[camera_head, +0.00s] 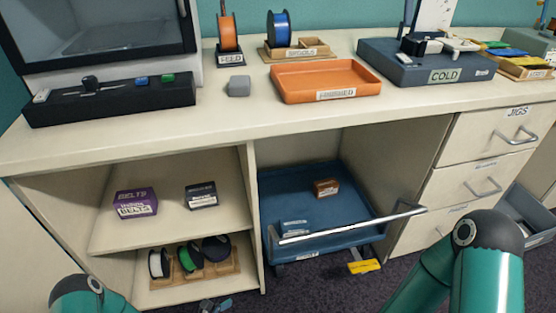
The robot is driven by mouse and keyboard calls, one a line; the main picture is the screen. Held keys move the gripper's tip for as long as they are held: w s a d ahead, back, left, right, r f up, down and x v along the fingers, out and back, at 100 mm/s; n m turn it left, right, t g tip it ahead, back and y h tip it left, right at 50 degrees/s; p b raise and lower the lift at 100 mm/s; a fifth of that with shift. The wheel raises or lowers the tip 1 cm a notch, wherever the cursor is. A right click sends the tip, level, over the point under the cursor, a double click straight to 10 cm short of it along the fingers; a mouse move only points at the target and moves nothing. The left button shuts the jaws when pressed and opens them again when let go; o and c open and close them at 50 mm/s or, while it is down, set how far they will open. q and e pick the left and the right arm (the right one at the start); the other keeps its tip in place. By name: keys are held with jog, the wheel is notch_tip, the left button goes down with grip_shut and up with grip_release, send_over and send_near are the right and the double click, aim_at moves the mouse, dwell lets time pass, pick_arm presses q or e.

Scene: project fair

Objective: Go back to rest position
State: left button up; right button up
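My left arm (88,298) shows only as a teal and dark joint at the bottom left edge. A small dark and bluish part (215,304) at the bottom edge, right of that joint, may be the tip of my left gripper; it is cut off, and I cannot tell whether it is open or shut. My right arm (462,268) shows as teal links and a dark elbow at the bottom right. My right gripper is outside the picture. Nothing is seen held.
The bench top (230,118) bears an orange tray (325,102), a grey block (238,86) and a COLD unit (440,77). Below are shelves with boxes and spools, a blue cart (350,190) with a handle, and drawers (480,180). An open grey bin (535,220) is far right.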

pick_arm(q)
jog(key=s+d+r+m+g+h, duration=0.1)
jog(key=s+d+r+m+g, duration=0.15)
jog(key=s+m+g, duration=0.35)
jog(key=s+d+r+m+g+h, duration=0.1)
jog(key=s+d+m+g, duration=0.3)
jog(key=s, duration=0.4)
jog(key=s+a+m+g+y, duration=0.2)
jog(key=s+a+m+y, duration=0.4)
jog(key=m, duration=0.5)
jog(key=w+r+m+t+y+p, duration=0.1)
jog(key=w+r+m+t, duration=0.35)
jog(key=w+m, duration=0.2)
notch_tip(320, 180, up, 24)
jog(key=p, duration=2.4)
jog(key=shift+s+g, duration=0.25)
jog(key=shift+g, duration=0.2)
